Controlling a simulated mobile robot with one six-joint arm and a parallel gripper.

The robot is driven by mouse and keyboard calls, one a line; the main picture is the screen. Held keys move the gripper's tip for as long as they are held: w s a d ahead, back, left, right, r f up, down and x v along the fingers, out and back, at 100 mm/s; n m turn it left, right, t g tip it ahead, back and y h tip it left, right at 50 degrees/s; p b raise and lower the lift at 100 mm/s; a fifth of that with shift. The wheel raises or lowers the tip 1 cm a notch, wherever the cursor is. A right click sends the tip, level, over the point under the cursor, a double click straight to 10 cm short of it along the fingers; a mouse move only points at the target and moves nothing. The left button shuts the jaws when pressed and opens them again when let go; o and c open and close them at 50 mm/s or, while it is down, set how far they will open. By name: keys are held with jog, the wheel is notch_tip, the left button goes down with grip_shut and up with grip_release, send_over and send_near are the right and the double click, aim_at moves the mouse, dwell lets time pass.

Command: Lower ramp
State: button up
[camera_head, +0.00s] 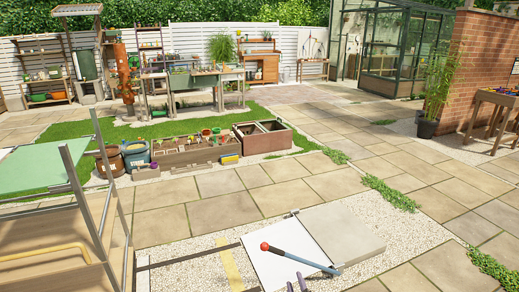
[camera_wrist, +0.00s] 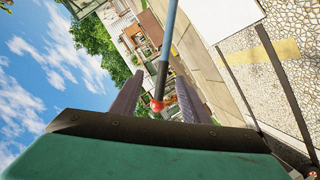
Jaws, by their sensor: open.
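A lever (camera_head: 300,258) with a blue-grey rod and a red knob (camera_head: 265,246) reaches across a flat white panel, probably the ramp (camera_head: 283,242), beside a raised pale slab (camera_head: 343,233). The tips of my gripper (camera_head: 297,286) show at the bottom edge of the head view, just below the rod in the picture. In the wrist view my gripper (camera_wrist: 158,98) is open. The red knob (camera_wrist: 156,105) and the rod (camera_wrist: 168,45) appear between its two dark fingers, with no clear contact. The white panel (camera_wrist: 215,22) shows at the top right there.
Two dark rails and a yellow strip (camera_head: 229,262) lie on pale gravel (camera_head: 195,262) left of the panel. A frame with a green top (camera_head: 40,170) stands at the left. Planters (camera_head: 190,152) stand beyond the paving. Open paving (camera_head: 430,170) lies to the right.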

jog(key=s+d+f+m+g+p, duration=0.1)
jog(key=s+f+m+g, duration=0.2)
jog(key=s, duration=0.5)
jog(key=s+d+f+m+g+h+p, duration=0.1)
jog(key=s+f+g+p, duration=0.1)
jog(key=s+f+g, duration=0.4)
jog(key=s+d+f+m+g+p, duration=0.1)
jog(key=s+m+g, duration=0.15)
jog(key=s, duration=0.65)
jog(key=s+r+m+g, duration=0.1)
jog(key=s+g, duration=0.4)
jog(key=s, duration=0.6)
jog(key=s+r+m+g, duration=0.1)
jog(key=s+m+g, duration=0.2)
jog(key=s, duration=0.8)
jog(key=shift+s+a+r+g, duration=0.25)
jog(key=shift+a+g, duration=0.2)
jog(key=shift+g, duration=0.5)
jog(key=shift+w+m, duration=0.1)
jog(key=shift+m, duration=0.15)
jog(key=shift+c, duration=1.4)
